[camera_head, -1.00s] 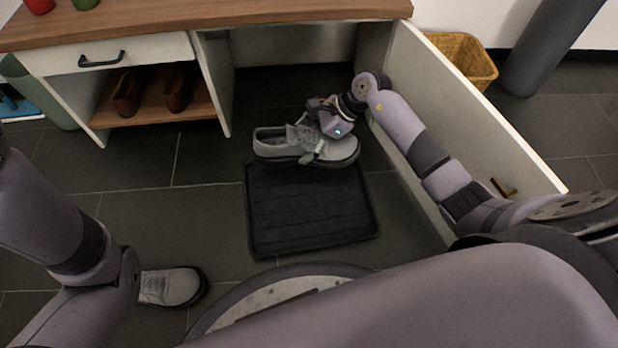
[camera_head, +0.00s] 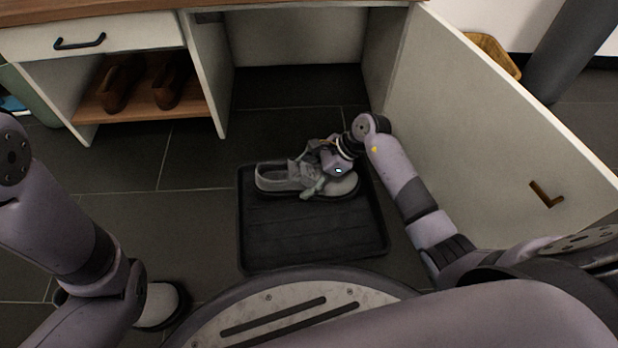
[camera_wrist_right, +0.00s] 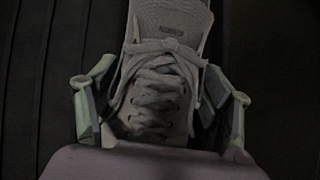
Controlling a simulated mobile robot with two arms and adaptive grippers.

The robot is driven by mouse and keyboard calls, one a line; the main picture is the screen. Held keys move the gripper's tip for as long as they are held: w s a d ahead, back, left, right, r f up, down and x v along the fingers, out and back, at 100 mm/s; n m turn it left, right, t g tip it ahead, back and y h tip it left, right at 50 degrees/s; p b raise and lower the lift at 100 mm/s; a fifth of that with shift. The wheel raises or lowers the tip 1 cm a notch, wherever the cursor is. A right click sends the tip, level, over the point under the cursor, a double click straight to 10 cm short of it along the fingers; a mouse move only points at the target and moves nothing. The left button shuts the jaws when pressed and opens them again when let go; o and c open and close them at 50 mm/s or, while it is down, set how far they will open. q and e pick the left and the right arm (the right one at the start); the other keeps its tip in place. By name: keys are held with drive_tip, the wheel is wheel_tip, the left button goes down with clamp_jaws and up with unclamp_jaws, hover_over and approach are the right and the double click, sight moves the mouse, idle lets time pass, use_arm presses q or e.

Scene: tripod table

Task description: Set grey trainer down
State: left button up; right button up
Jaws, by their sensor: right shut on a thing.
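The grey trainer (camera_head: 278,178) is over the far part of the black ribbed tray (camera_head: 300,245), its toe to the right. I cannot tell whether its sole touches the tray. My right gripper (camera_head: 318,178) is shut on it around the laced middle. In the right wrist view the fingers (camera_wrist_right: 158,115) flank the laces of the trainer (camera_wrist_right: 165,40), with the tray's dark ribs beside it. A second grey trainer (camera_head: 160,303) stands on the floor at lower left, partly hidden by my left arm. My left gripper is not visible.
A cabinet with an open door (camera_head: 480,120) stands at the right, close to my right arm. Brown shoes (camera_head: 122,85) sit on a wooden shelf (camera_head: 140,104) at the left. A wicker basket (camera_head: 492,52) is behind the door. Tray space in front of the trainer is free.

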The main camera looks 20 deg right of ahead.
drive_tip(key=shift+r, duration=0.15)
drive_tip(key=o, duration=1.6)
drive_tip(key=shift+o, duration=0.2)
drive_tip(key=p+v, duration=0.5)
drive_tip(key=v, duration=0.1)
drive_tip(key=shift+r, duration=0.2)
drive_tip(key=shift+s+d+r+p, duration=0.15)
drive_tip(key=shift+d+r+p, duration=0.2)
drive_tip(key=shift+d+p, duration=0.05)
